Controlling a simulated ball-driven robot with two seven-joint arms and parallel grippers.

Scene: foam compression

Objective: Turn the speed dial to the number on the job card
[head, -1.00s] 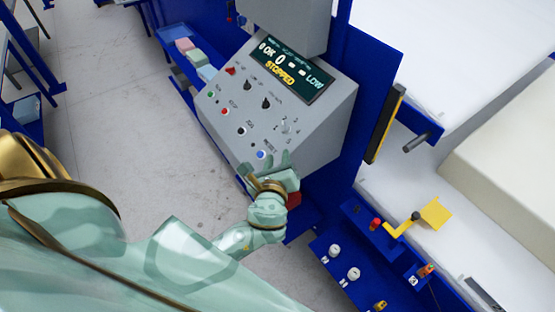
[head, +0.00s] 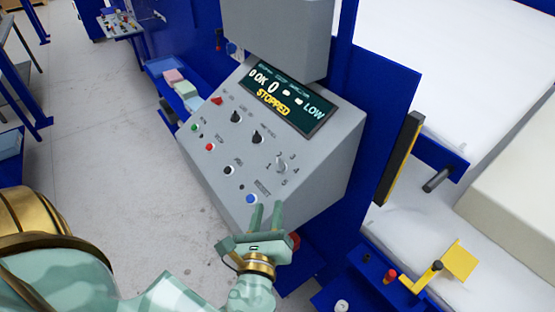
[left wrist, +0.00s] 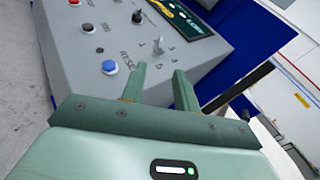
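The speed dial (head: 281,167) is a small light knob with numbers around it, at the right of the grey control panel (head: 325,155). It also shows in the left wrist view (left wrist: 158,46), just beyond my fingertips. The knob's exact setting is too small to read. My left gripper (head: 267,207) is open and empty, its fingers pointing up toward the dial, apart from it. Both fingers show spread in the left wrist view (left wrist: 159,74). My right gripper is not in view. I see no readable job card.
A blue button (head: 251,199) sits close left of my left fingers. Black knobs (head: 256,137) and a red button (head: 209,147) are farther up the panel. The display (head: 288,96) reads STOPPED and LOW. A yellow-handled part (head: 459,261) stands at the lower right.

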